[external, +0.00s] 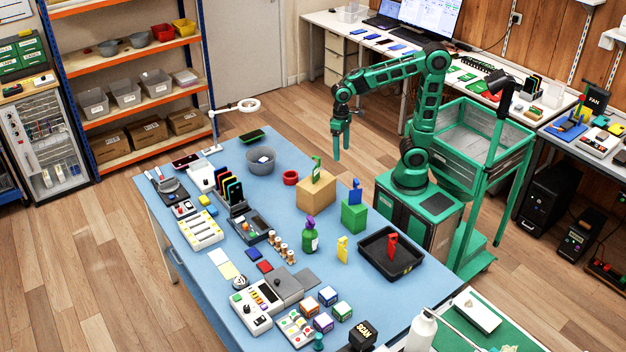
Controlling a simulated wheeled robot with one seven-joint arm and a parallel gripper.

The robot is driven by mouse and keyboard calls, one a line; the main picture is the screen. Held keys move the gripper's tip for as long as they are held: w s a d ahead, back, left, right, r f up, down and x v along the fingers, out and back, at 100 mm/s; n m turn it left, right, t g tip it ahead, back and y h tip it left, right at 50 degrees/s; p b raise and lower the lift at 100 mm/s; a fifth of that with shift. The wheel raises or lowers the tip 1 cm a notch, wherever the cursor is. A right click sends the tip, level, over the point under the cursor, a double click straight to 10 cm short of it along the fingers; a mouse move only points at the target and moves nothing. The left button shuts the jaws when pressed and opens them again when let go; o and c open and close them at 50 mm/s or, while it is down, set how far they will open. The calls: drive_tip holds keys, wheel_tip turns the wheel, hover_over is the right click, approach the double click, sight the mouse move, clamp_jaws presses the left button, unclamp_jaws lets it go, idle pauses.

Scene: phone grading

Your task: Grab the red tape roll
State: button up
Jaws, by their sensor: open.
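The red tape roll (291,177) lies on the blue table (225,290), between a grey bowl and a tan block. It is a small red ring in the external view. My gripper (343,158) hangs pointing down from my green arm, to the right of the tape roll in the picture and apart from it. The gripper is open and empty. It appears to be above the table's far right edge, though its exact height is hard to tell.
The grey bowl (261,161) stands left of the roll. The tan block (315,192) with a green item on it stands close to its right. A green block (354,215), a green bottle (309,238) and a black tray (375,262) stand nearer. A lamp ring (249,105) is behind.

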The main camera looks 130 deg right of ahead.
drive_tip(key=w+d+f+m+t+y, duration=0.2)
drive_tip(key=w+d+m, duration=0.2)
drive_tip(key=w+d, duration=0.2)
drive_tip(key=w+d+f+m+t+y, duration=0.2)
drive_tip(key=w+d+m+y, duration=0.1)
drive_tip(key=w+d+m, duration=0.25)
drive_tip(key=s+d+r+m+t+y, duration=0.2)
drive_tip(key=d+m+t, duration=0.1)
drive_tip(key=d, duration=0.4)
drive_tip(key=s+d+r+m+t+y, duration=0.1)
drive_tip(key=s+d+r+m+t, duration=0.15)
drive_tip(key=d, duration=0.35)
approach(292, 171)
drive_tip(key=shift+x, duration=1.1)
drive_tip(key=x, duration=0.5)
drive_tip(key=shift+a+f, duration=0.1)
drive_tip(key=shift+f, duration=0.15)
drive_tip(key=shift+x, duration=2.65)
drive_tip(key=shift+w+r, duration=0.1)
drive_tip(key=shift+w, duration=0.05)
drive_tip(key=shift+c, duration=0.4)
